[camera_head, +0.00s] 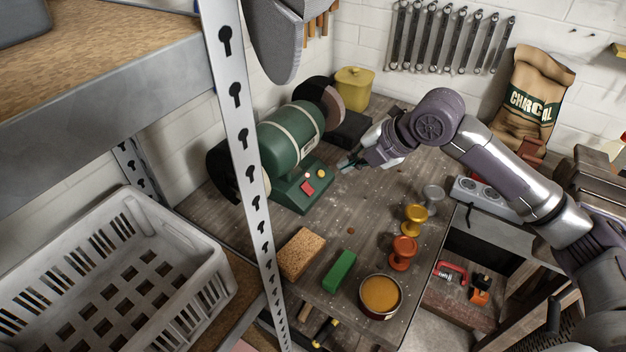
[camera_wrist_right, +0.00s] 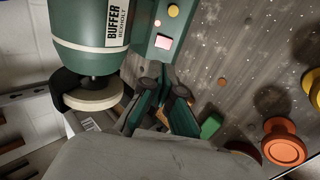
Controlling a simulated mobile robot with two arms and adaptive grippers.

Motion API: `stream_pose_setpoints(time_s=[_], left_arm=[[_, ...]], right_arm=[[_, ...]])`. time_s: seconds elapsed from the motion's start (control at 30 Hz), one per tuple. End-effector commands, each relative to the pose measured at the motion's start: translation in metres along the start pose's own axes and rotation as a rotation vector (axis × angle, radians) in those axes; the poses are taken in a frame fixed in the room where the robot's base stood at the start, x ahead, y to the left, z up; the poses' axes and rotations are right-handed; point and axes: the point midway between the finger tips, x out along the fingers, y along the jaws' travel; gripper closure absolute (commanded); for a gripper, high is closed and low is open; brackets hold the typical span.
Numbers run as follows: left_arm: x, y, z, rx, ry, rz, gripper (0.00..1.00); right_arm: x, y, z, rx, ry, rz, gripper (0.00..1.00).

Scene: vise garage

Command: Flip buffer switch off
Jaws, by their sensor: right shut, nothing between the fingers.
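The buffer (camera_head: 290,132) is a green bench machine with wheels at both ends, standing on the workbench left of centre. On the front of its base are a red square switch (camera_head: 307,188) and a round yellow light (camera_head: 321,173). In the right wrist view the buffer (camera_wrist_right: 88,22) shows its label, with the switch (camera_wrist_right: 162,42) looking pale pink. My right gripper (camera_head: 345,163) is shut and empty, just right of the buffer base and apart from the switch. In the wrist view its fingertips (camera_wrist_right: 164,88) point toward the base. My left gripper is not in view.
A shelf post (camera_head: 241,120) stands in front of the buffer's left side. A sponge-like block (camera_head: 301,252), a green block (camera_head: 339,271), an open can (camera_head: 380,295) and several coloured knobs (camera_head: 404,252) stand on the bench. The bench between gripper and base is clear.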

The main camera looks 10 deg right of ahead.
Motion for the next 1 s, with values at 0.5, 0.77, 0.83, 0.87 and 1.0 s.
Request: stream_pose_setpoints(time_s=[0.5, 0.77, 0.83, 0.87, 1.0], left_arm=[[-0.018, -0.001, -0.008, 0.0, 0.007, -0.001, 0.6], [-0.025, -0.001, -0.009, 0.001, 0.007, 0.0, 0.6], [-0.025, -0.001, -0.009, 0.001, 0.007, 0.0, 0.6], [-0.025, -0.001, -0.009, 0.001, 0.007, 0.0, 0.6], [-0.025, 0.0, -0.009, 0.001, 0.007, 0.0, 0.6]], right_arm=[[0.099, 0.001, -0.002, 0.002, 0.004, -0.001, 1.0], [0.13, 0.0, -0.001, 0.0, 0.001, -0.001, 1.0], [0.133, 0.0, -0.001, 0.0, 0.0, 0.0, 1.0], [0.133, 0.0, -0.001, 0.0, 0.0, 0.0, 1.0], [0.135, -0.001, 0.0, -0.001, -0.001, 0.0, 1.0]])
